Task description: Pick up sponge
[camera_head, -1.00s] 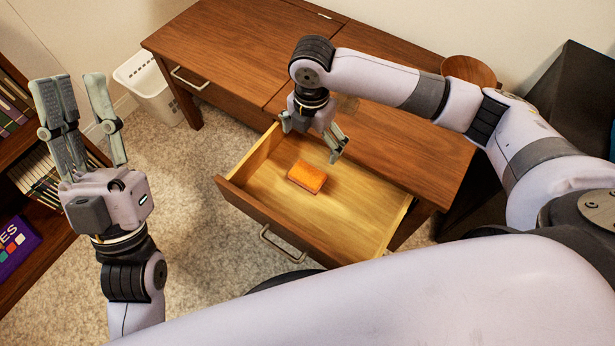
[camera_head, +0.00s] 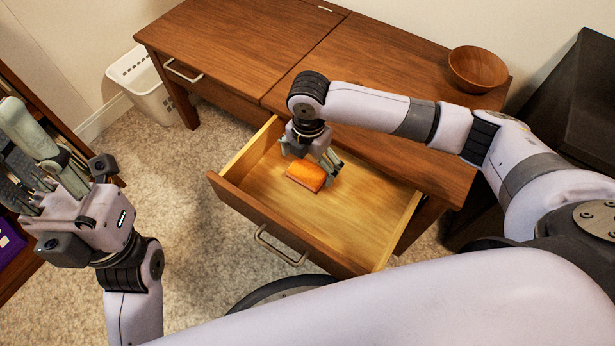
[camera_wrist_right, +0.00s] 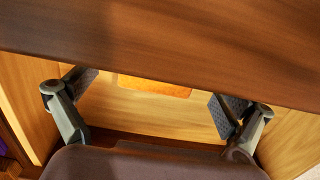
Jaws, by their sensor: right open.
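An orange sponge (camera_head: 306,176) lies flat on the floor of the open drawer (camera_head: 350,226), towards its left part. In the right wrist view the sponge (camera_wrist_right: 155,86) shows between my fingers, partly hidden by the brown edge of the desk top. My right gripper (camera_head: 307,160) is open and empty, pointing down into the drawer just behind the sponge. In the right wrist view my right gripper (camera_wrist_right: 155,98) has its two fingers wide apart. My left gripper (camera_head: 40,150) is raised at the left, away from the drawer, with its fingers apart and nothing between them.
The wooden desk top (camera_head: 260,50) overhangs the drawer's back, close to my right gripper. A wooden bowl (camera_head: 478,68) stands on its right end. A white basket (camera_head: 145,85) is on the carpet at left. A bookshelf (camera_head: 20,255) stands at far left, behind my left gripper.

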